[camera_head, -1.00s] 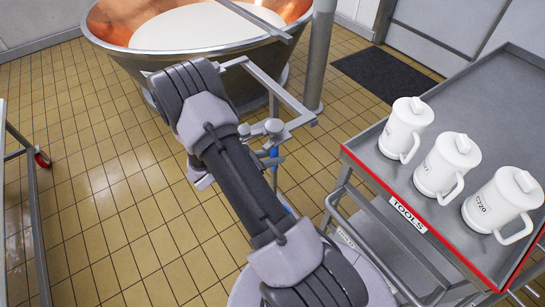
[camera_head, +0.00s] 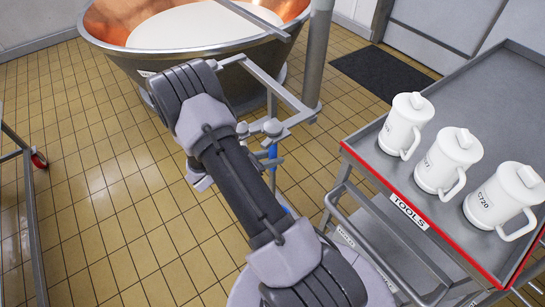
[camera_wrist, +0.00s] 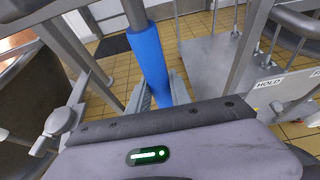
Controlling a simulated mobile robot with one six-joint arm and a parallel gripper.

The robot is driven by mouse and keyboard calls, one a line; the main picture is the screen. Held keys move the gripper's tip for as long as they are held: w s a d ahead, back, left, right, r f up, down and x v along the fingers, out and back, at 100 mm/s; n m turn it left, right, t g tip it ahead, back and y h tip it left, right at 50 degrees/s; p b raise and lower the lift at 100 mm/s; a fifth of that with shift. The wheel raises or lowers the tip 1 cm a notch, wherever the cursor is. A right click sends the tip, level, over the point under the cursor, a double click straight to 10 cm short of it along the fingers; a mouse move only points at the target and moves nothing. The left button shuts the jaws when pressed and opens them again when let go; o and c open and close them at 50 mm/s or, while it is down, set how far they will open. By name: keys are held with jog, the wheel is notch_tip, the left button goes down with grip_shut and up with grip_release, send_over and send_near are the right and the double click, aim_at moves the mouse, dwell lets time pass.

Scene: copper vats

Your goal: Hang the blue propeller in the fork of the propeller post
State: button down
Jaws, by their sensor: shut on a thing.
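The blue propeller shows in the wrist view as a thick blue grip (camera_wrist: 149,62) with a grey shaft above it. My gripper (camera_wrist: 160,92) is shut on this blue grip. In the head view only small pieces of blue (camera_head: 272,151) show beside my arm, which hides my gripper and most of the propeller. A grey bracket frame (camera_head: 270,84), seemingly the propeller post, stands between my arm and the vat. Its bar (camera_wrist: 72,50) and a round knob (camera_wrist: 62,121) are left of the grip in the wrist view. I cannot tell whether the propeller touches the fork.
A copper vat (camera_head: 130,65) with white liquid stands behind the frame, next to a steel column (camera_head: 317,60). A tools cart (camera_head: 440,100) with three white lidded jugs is on the right. A trolley (camera_head: 30,200) stands at the left. The tiled floor between is clear.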

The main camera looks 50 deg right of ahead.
jog(key=shift+d+f, duration=0.1)
jog(key=shift+f, duration=0.05)
dwell(0.7)
jog(key=c, duration=1.1)
grip_release()
jog(key=shift+s+d, duration=0.1)
jog(key=p+v, duration=0.5)
jog(key=v, duration=1.3)
jog(key=s+a+r+m+t+y+b, duration=0.1)
jog(key=s+a+r+m+t+y, duration=0.2)
jog(key=s+a+r+m+y, duration=0.2)
jog(key=s+a+r+m+t+y+b, duration=0.1)
jog(key=s+a+r+m+t+y, duration=0.2)
jog(key=a+r+m, duration=0.4)
jog(key=s+a+r+m+t+y+b, duration=0.1)
jog(key=s+a+r+m+t+y, duration=0.2)
jog(key=r, duration=0.9)
jog(key=s+a+m+y, duration=0.3)
jog(key=m+y, duration=0.1)
jog(key=shift+s+a+m, duration=0.15)
jog(key=shift+s+m, duration=0.15)
jog(key=shift+m, duration=0.1)
